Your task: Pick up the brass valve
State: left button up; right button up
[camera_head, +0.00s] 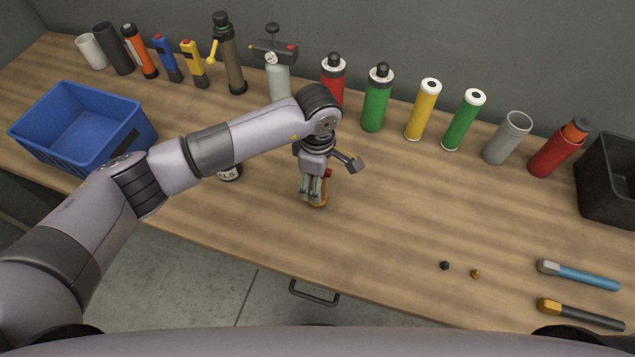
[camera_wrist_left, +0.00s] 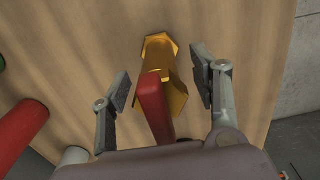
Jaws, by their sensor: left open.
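The brass valve (camera_wrist_left: 159,57) has a gold hexagonal body and a red lever handle (camera_wrist_left: 153,107). It is on the wooden table, and only part of it shows in the head view (camera_head: 318,201), below my gripper. My left gripper (camera_head: 316,190) points down over the valve. In the left wrist view its two fingers stand apart on either side of the valve (camera_wrist_left: 163,84), with gaps visible between the fingers and the brass. My right gripper is not in view.
A blue crate (camera_head: 62,152) stands at the left and a black bin (camera_head: 604,205) at the right. Several cylinders, including a green one (camera_head: 376,103), line the back. Two chisel-like tools, one blue (camera_head: 585,277), lie at front right.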

pick_arm(q)
grip_shut()
dwell(0.8)
